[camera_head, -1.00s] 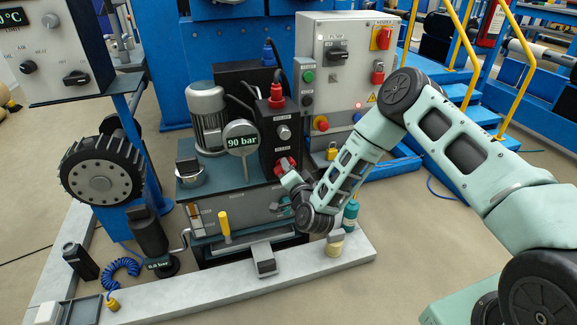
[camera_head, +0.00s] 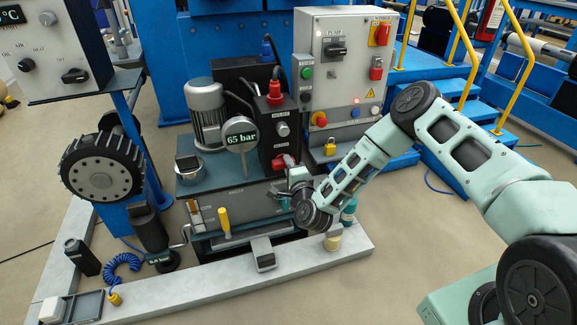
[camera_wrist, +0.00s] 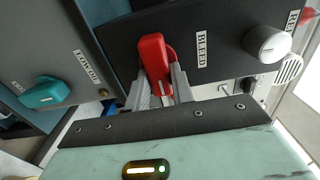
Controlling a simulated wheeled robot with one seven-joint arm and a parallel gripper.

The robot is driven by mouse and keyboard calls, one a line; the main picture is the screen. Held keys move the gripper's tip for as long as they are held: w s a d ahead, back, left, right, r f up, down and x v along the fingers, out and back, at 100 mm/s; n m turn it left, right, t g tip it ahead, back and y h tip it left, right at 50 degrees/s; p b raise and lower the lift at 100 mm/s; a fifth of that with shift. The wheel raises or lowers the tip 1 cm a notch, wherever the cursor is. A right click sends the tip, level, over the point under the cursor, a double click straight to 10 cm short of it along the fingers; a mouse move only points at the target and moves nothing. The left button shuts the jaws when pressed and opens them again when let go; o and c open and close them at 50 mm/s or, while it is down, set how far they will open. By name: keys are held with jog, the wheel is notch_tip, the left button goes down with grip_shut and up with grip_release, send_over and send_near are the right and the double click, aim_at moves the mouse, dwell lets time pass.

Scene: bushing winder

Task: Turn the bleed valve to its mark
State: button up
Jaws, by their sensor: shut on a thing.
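The bleed valve is a red handle (camera_wrist: 153,62) beside a BLEED label in the wrist view. It also shows in the head view (camera_head: 284,161), low on the black valve block (camera_head: 272,128). My gripper (camera_wrist: 162,90) is shut on the red handle, with a finger on either side of it. In the head view, my gripper (camera_head: 294,178) is at the lower right of the block and partly covers the handle's surroundings. The gauge (camera_head: 241,136) reads 65 bar. I cannot make out the valve's mark.
A teal handle (camera_wrist: 45,93) sits left of my gripper in the wrist view, and a silver knob (camera_wrist: 267,43) sits to the right. The control cabinet (camera_head: 338,55) stands right of the block.

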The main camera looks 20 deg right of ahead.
jog(key=shift+s+f, duration=0.1)
dwell(0.3)
jog(key=o, duration=1)
jog(key=shift+s+p, duration=2.75)
jog(key=shift+s, duration=5.95)
jog(key=shift+w, duration=0.1)
